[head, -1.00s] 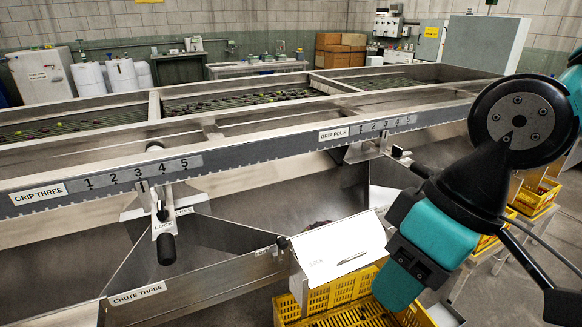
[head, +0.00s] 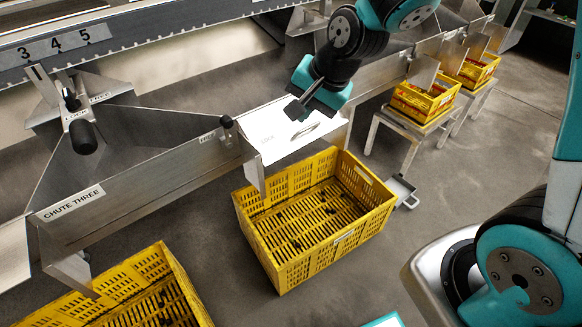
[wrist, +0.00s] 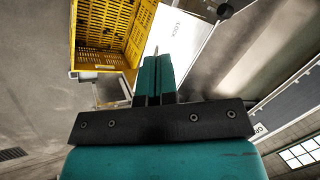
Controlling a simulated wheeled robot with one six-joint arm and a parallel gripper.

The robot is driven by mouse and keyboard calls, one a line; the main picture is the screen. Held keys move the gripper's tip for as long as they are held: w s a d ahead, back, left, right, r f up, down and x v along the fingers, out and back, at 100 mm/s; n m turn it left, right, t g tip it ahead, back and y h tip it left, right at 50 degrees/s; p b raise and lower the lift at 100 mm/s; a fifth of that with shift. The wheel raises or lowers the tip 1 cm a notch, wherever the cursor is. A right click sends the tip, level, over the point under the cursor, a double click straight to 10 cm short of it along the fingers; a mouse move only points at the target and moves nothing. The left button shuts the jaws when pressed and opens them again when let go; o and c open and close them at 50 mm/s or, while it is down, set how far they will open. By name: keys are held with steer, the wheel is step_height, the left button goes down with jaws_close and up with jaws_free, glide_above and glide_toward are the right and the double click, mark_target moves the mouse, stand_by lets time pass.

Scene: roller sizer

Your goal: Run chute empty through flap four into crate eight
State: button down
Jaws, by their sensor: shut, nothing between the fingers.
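A white flap plate (head: 283,132) with a metal handle (head: 305,131) sits at the end of the steel chute, right of the CHUTE THREE label. I cannot read a number on it. A yellow crate (head: 372,221) stands on the floor below it, with small dark marks or pieces on its bottom; its number is not readable. My gripper (head: 297,108) is just above the flap, near the handle, with its fingers shut and empty. In the wrist view the shut fingers (wrist: 155,72) point towards the flap (wrist: 183,40), and the crate (wrist: 138,40) is to their left.
Another yellow crate (head: 172,268) stands at the lower left. Two yellow crates with reddish contents (head: 418,106) (head: 488,66) stand on metal stands at the right. A black-knobbed lock lever (head: 83,136) hangs over chute three.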

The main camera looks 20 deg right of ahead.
mark_target(292, 151)
steer(key=w+d+f+m+b, duration=0.1)
steer(key=w+f, duration=0.3)
steer(key=f, duration=0.4)
steer(key=w+d+f+m+t+h+b, duration=0.1)
steer(key=w+f+m+b, duration=0.2)
steer(key=w+f, duration=0.2)
steer(key=w+d+f+m+b, duration=0.1)
steer(key=w+f, duration=0.4)
steer(key=f, duration=0.6)
steer(key=shift+f+m+t+b, duration=0.25)
steer(key=shift+m+b, duration=0.2)
steer(key=shift+m, duration=0.25)
